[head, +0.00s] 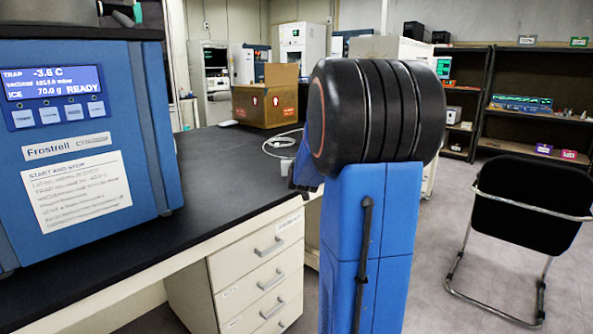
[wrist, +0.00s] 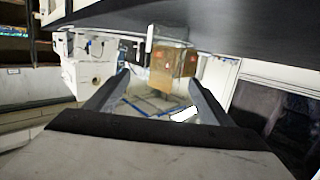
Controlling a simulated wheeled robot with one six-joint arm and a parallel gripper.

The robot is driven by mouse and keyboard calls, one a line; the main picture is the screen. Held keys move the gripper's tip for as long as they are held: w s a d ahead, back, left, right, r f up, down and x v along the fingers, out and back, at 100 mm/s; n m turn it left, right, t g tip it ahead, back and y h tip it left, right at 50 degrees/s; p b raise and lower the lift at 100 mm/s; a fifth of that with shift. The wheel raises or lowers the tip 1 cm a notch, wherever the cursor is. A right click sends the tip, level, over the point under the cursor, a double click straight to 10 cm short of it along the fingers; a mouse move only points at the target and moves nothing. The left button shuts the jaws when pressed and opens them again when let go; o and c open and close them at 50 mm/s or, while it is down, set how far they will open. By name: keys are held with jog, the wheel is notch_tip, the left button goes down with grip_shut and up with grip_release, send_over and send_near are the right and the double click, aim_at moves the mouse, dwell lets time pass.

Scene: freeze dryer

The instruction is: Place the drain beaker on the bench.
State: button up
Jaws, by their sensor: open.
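No drain beaker can be made out in either view. The bench (head: 225,165) has a black top and runs along the left of the head view; its dark surface also crosses the top of the wrist view (wrist: 240,22). My gripper (wrist: 158,77) shows in the wrist view with its two fingers spread apart and nothing visible held between them. In the head view my blue arm with its black joint stands in front of the bench's right side and hides the gripper.
The blue Frostrell freeze dryer (head: 85,165) stands on the bench at left, its display reading READY. A cardboard box (head: 265,95) and a white cable (head: 283,141) are farther back. A black chair (head: 530,205) stands at right. The bench top before the box is mostly clear.

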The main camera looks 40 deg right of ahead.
jog(key=shift+x, duration=3.15)
jog(key=shift+w+a, duration=0.15)
jog(key=shift+a, duration=0.05)
jog(key=c, duration=1.3)
jog(key=shift+o, duration=0.2)
notch_tip(320, 180, up, 10)
